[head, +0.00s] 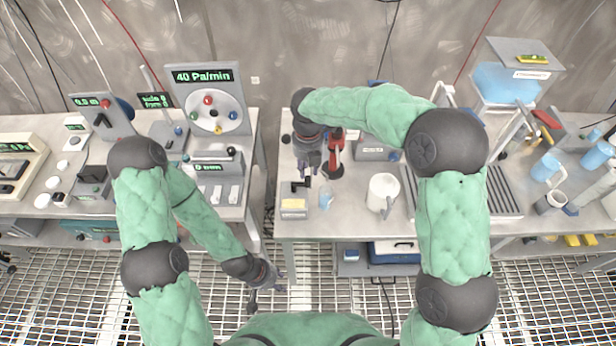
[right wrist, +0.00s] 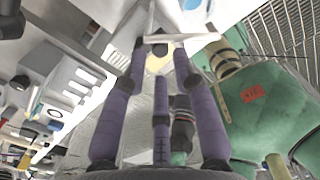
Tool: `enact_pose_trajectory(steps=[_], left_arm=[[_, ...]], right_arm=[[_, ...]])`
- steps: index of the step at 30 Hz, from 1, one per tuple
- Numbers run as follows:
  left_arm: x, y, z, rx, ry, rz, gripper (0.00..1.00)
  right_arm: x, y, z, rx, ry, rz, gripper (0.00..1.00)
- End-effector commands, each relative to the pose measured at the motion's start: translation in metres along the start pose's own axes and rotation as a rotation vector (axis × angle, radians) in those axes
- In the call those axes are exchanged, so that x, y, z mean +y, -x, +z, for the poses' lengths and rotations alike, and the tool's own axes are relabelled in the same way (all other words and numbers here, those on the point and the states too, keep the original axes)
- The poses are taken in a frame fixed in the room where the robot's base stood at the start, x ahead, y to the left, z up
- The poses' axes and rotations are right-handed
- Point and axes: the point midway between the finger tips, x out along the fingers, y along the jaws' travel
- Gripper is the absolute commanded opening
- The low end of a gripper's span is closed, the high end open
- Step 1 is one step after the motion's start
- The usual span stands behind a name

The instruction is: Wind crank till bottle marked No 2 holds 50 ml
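A small bluish bottle (head: 326,197) stands on the right-hand bench near its front edge; its number and fill level are too small to read. A red upright device (head: 335,155) stands behind it. A small black fixture (head: 297,186) is to the bottle's left; I cannot tell whether it is the crank. My right gripper (head: 310,166) is over the bench, left of the red device. In the right wrist view its purple fingers (right wrist: 161,52) are apart, with a pale bar and a yellowish piece near the tips. My left gripper (head: 266,288) hangs low before the bench gap, its fingers unclear.
A yellow-topped box (head: 294,207) sits at the front edge. A blue tank (head: 503,82) is at the back right. The floor is open metal grating.

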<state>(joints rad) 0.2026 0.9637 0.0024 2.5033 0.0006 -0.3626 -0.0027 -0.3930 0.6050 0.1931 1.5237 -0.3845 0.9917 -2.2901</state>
Motion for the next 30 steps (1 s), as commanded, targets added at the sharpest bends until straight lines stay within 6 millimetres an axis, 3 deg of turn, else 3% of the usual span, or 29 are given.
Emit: enact_pose_trajectory(steps=[7,20,23,24,30], left_arm=[[-0.003,-0.008,0.000,0.000,0.000,0.000,0.40],[-0.003,-0.009,0.000,0.000,0.000,0.000,0.40],[-0.003,-0.009,0.000,0.000,0.000,0.000,0.40],[-0.003,-0.009,0.000,0.000,0.000,0.000,0.40],[-0.003,-0.009,0.000,0.000,0.000,0.000,0.40]], right_arm=[[0.000,-0.034,0.000,0.001,-0.001,0.000,0.29],[0.000,-0.042,0.000,0.000,-0.001,0.000,0.29],[0.000,-0.041,0.000,0.000,-0.001,0.000,0.04],[0.000,-0.041,0.000,0.000,-0.001,0.000,0.00],[0.000,-0.041,0.000,0.000,-0.002,0.000,0.00]])
